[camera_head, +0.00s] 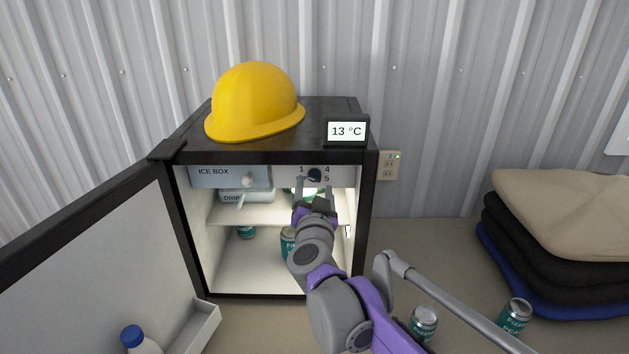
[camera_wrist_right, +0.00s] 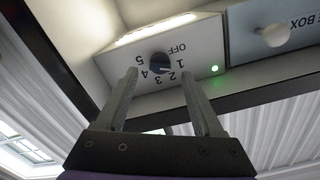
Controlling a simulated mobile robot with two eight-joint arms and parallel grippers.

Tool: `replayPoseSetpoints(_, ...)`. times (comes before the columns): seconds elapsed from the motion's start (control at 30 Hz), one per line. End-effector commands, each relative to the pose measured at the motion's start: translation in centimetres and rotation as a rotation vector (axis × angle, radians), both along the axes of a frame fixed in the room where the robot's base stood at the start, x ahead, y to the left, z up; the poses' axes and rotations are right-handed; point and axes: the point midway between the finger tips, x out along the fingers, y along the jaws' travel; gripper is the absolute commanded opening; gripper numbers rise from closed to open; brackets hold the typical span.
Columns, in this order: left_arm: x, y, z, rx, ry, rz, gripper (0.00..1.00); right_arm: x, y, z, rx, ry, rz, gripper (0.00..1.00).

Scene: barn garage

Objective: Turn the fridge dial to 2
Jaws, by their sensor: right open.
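The small black fridge (camera_head: 365,215) stands with its door (camera_head: 95,265) swung open to the left. Its dark round dial (camera_head: 315,174) sits on a light panel at the upper right inside, beside the ice box. In the right wrist view the dial (camera_wrist_right: 160,63) shows upside down, ringed by OFF and 1 to 5. Its pointer seems to face the 1 side, but I cannot read it exactly. My right gripper (camera_head: 314,186) is open and empty just below and in front of the dial, its fingertips (camera_wrist_right: 159,76) spread to either side. My left gripper is out of view.
A yellow hard hat (camera_head: 254,101) and a 13 °C display (camera_head: 346,131) stand on the fridge. The ice box (camera_head: 228,176) is left of the dial. Cans (camera_head: 515,315) stand on the counter near folded cloths (camera_head: 575,215). A blue-capped bottle (camera_head: 136,341) is in the door.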

Motion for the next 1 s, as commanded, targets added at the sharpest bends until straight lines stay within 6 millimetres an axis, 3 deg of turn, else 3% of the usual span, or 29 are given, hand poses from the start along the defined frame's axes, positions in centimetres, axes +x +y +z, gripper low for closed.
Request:
replayPoseSetpoints(0.23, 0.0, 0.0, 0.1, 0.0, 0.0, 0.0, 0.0, 3.1, 0.0, 0.0, 0.0, 0.0, 0.0, 0.69)
replayPoseSetpoints(0.6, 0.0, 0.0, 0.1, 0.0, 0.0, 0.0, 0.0, 3.5, 0.0, 0.0, -0.001, 0.0, 0.001, 0.67)
replayPoseSetpoints(0.9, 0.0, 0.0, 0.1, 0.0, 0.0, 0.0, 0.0, 3.5, 0.0, 0.0, -0.001, 0.0, 0.0, 0.13)
replayPoseSetpoints(1.0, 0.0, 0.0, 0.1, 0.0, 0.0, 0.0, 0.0, 3.5, 0.0, 0.0, -0.001, 0.0, 0.0, 0.0)
